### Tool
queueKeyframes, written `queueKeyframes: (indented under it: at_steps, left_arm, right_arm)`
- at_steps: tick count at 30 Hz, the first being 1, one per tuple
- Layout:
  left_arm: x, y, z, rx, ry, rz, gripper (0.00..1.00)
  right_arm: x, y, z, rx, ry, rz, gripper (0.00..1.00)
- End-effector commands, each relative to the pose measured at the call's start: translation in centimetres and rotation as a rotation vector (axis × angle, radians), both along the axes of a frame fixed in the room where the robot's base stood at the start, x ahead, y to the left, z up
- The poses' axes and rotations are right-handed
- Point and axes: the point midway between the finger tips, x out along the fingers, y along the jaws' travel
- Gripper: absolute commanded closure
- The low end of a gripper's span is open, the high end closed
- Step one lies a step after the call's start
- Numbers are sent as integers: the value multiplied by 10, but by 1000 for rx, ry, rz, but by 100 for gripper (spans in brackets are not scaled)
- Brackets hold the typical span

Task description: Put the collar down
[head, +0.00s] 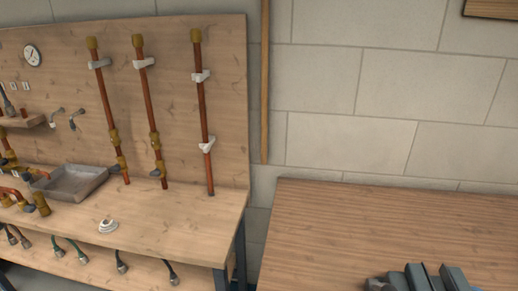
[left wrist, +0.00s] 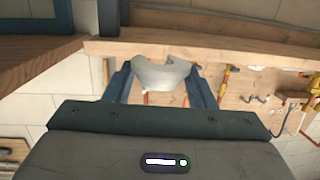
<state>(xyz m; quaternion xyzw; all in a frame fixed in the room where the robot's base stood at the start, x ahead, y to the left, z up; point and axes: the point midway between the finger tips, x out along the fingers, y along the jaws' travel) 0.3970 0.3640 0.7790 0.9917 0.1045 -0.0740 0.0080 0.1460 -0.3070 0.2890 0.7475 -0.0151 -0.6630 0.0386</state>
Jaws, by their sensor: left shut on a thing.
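In the left wrist view, my left gripper (left wrist: 162,70) is shut on a pale grey, curved collar (left wrist: 166,78). The collar sits between the two dark blue fingers, and its open, notched side faces the top of the picture. I cannot make out the left gripper or the held collar in the head view. My right gripper is in neither view.
The wooden bench (head: 175,228) carries a grey metal tray (head: 70,183) and a small white round fitting (head: 108,226). Copper pipes (head: 204,118) stand against its backboard.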

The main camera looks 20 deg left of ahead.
Motion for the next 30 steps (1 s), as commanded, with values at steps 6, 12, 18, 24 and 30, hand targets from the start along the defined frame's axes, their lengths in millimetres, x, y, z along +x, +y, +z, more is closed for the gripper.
queueKeyframes:
  at_steps: [6,12,18,24,30]
  left_arm:
    - [14,-51,12,-11,-7,-83,71]
    - [22,-78,24,-11,-6,-126,72]
    - [32,-102,40,-11,-6,-160,72]
    - [45,-131,66,-13,-8,-192,72]
    - [57,-153,95,-7,-5,-207,72]
  right_arm:
    - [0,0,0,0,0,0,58]
    - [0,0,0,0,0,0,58]
    - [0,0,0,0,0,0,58]
    - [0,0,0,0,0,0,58]
    - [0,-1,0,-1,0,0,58]
